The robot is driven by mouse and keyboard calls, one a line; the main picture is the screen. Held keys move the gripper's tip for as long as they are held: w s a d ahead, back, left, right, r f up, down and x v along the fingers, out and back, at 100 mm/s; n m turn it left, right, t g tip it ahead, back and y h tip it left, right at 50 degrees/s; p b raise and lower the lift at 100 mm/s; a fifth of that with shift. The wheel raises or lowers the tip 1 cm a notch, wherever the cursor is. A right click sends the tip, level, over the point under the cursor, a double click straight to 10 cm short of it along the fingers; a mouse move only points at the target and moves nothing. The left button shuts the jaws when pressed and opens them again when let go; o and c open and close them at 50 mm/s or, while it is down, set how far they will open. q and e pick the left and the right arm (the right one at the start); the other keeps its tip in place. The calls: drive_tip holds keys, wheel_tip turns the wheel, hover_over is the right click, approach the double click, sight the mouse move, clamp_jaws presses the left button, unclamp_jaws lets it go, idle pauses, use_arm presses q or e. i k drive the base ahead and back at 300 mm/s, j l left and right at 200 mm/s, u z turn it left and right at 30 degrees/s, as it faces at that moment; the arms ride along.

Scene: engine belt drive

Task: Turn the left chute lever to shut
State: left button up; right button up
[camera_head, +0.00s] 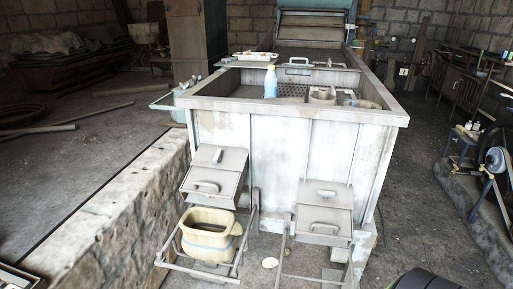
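A large pale metal tank (275,150) stands in the middle, with two grey chutes on its front. The left chute (213,172) has a bar handle (206,187) low on its sloping face and a small upright piece (218,155) near its top. I cannot tell which of these is the lever, or whether the chute is open or shut. The right chute (323,212) has a similar handle (325,227) and small piece (327,192). Neither of my grippers is in view.
A yellow tub (209,236) sits on a metal frame below the left chute. The frame (309,279) below the right chute looks empty. A stone wall (110,218) runs along the left. A blue bottle (270,82) stands on the tank. A wheeled machine (494,162) stands at right.

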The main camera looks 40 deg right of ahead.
sight(217, 158)
drive_tip(key=i+j+z, duration=0.1)
drive_tip(key=z, duration=0.35)
drive_tip(key=i+j+z, duration=0.2)
drive_tip(key=z, duration=0.3)
drive_tip(key=i+j+z, duration=0.15)
drive_tip(key=z, duration=0.3)
drive_tip(key=j+z, duration=0.3)
drive_tip(key=z, duration=0.15)
drive_tip(key=i, duration=0.05)
